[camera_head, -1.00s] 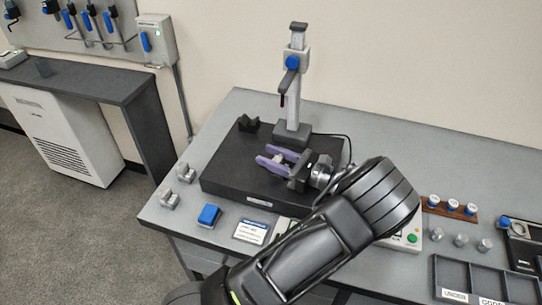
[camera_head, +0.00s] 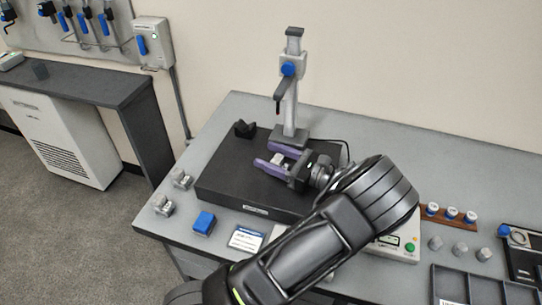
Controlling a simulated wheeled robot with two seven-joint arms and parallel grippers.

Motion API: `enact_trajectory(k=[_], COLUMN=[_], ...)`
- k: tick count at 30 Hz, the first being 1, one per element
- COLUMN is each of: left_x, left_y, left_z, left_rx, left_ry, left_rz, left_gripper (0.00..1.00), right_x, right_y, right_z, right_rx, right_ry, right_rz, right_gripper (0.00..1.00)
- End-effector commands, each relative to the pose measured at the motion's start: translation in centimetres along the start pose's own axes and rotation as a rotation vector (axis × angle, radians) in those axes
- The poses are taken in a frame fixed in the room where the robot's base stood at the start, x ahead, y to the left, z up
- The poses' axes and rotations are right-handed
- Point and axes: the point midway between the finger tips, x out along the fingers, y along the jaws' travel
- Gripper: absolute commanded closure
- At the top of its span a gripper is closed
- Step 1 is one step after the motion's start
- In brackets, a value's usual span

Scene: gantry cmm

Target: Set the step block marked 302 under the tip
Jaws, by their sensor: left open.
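My left gripper (camera_head: 264,155) is open above the black plate (camera_head: 225,190), its two purple fingers pointing left. A small silver block (camera_head: 281,160) shows between the fingers, partly hidden by them; whether they touch it, and its marking, I cannot tell. The gauge stand (camera_head: 289,110) rises from the back of the plate, with a blue knob and an arm. My right gripper is out of view.
A black V-shaped block (camera_head: 245,129) sits on the plate's back left corner. A blue block (camera_head: 204,222) and a label card (camera_head: 246,239) lie in front. A control box (camera_head: 396,249), a wooden rack (camera_head: 447,215) and a dark tray (camera_head: 460,284) are right of my arm.

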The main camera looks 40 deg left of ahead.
Motion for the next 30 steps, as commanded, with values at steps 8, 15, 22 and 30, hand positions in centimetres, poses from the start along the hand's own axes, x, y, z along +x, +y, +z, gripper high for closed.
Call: enact_trajectory(k=[8,15,22,30], left_x=[0.0,0.0,-0.1,-0.1], left_y=[0.0,0.0,0.0,0.0], left_z=[0.0,1.3,5.1,9.2], left_rx=[0.000,-0.003,-0.005,-0.002], left_ry=[0.000,0.001,0.002,0.000], left_rz=[0.000,0.000,-0.001,-0.002], left_gripper=[0.39,0.39,0.39,0.39], right_x=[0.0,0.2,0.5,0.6], right_y=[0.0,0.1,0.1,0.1], right_z=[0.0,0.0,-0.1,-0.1], right_rx=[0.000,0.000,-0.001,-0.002], right_ry=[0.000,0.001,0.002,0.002], right_rz=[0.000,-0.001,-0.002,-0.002], right_gripper=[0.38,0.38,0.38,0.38])
